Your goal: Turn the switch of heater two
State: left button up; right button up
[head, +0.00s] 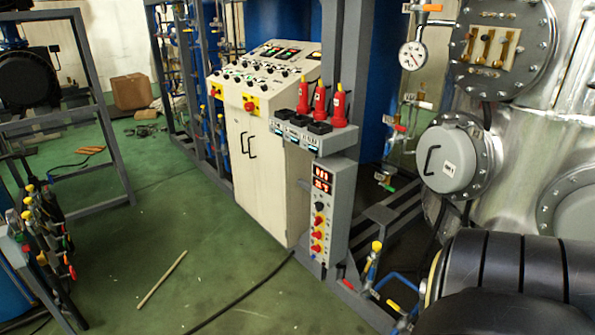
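A narrow upright grey control box (326,215) stands at the middle, with a lit red display (321,180) near its top. A larger slanted control panel (265,72) with rows of knobs and lit displays tops a cream cabinet to the left. I cannot read which switch belongs to heater two, nor tell the switch positions. Neither of my grippers shows in the head view.
Red bottle-like items (320,102) stand on a grey shelf (312,135) above the box. A steel vessel (540,120) with flanges fills the right. A stick (162,279) and a black cable (240,296) lie on the green floor. Open floor lies before the cabinet.

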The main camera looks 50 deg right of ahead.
aim_at(317, 236)
jog(key=z, duration=0.2)
jog(key=i, duration=1.95)
jog(key=z, duration=0.75)
jog(key=i, duration=1.7)
jog(key=z, duration=1.95)
jog(key=i, duration=0.95)
jog(key=z, duration=0.7)
